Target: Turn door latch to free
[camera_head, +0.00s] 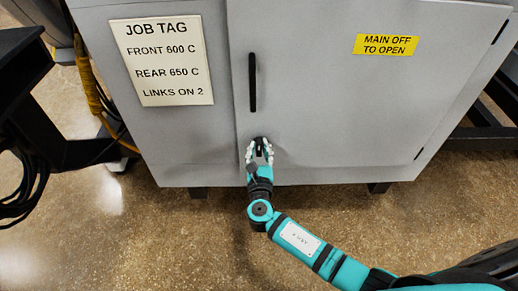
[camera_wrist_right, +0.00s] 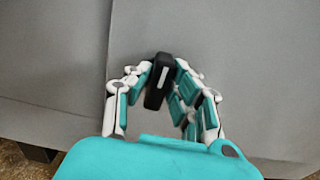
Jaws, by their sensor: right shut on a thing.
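The cabinet door (camera_head: 340,110) is grey and looks closed. Its black door latch (camera_wrist_right: 158,80) is a short bar low on the door's left side, below the handle. My right gripper (camera_head: 259,150) reaches up to the latch from below. In the right wrist view my right gripper (camera_wrist_right: 164,86) has its fingers on both sides of the latch and is shut on it. The latch is nearly upright in that view, tilted slightly. In the head view the fingers hide part of the latch. My left gripper is not in view.
A long black vertical handle (camera_head: 252,82) is above the latch. A job tag (camera_head: 161,62) is left of the door, and a yellow "MAIN OFF TO OPEN" label (camera_head: 386,45) is on it. Black framework and yellow cables (camera_head: 90,85) stand at the left. The floor in front is clear.

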